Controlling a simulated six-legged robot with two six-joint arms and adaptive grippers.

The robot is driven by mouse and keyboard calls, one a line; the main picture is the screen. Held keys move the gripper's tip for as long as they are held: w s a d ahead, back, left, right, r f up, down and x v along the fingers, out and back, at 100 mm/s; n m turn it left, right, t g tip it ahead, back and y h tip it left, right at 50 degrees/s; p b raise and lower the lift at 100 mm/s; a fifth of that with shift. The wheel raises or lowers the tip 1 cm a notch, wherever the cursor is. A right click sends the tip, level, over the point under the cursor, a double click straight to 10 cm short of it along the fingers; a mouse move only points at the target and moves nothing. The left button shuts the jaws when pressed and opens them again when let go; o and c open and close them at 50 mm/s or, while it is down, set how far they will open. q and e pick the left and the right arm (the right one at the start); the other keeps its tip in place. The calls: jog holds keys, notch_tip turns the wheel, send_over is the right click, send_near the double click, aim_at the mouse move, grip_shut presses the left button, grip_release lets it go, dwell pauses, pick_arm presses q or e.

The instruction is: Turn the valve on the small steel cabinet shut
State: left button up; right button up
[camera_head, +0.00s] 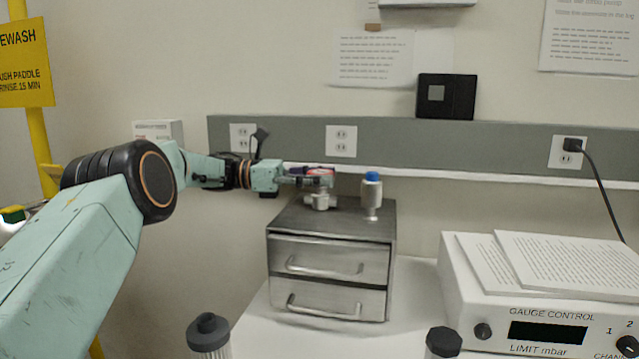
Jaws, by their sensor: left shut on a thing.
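The small steel cabinet (330,224) stands on the white bench, with two drawers with bar handles, both closed. On its top is a pale metal valve body (320,201) with a handle showing a little red and purple (317,171) above it. My left gripper (312,179) reaches in level from the left and is shut on the valve handle, its fingers covering much of it. The handle's exact angle is hard to tell at this size. My right gripper is not in view.
A metal cylinder with a blue top (371,194) stands on the cabinet just right of the valve. A gauge control box (530,325) with papers is at the right. Dark-capped cylinders (208,335) stand in front. The wall with a grey rail (440,145) is close behind.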

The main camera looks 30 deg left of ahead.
pick_arm(q)
jog(key=shift+d+f, duration=0.15)
jog(key=shift+f, duration=0.15)
jog(key=o, duration=0.8)
jog(key=shift+c, duration=0.2)
jog(key=o, duration=0.4)
jog(key=shift+w+r, duration=0.1)
jog(key=shift+r, duration=0.05)
jog(key=shift+v, duration=3.75)
jog(key=shift+c, duration=0.2)
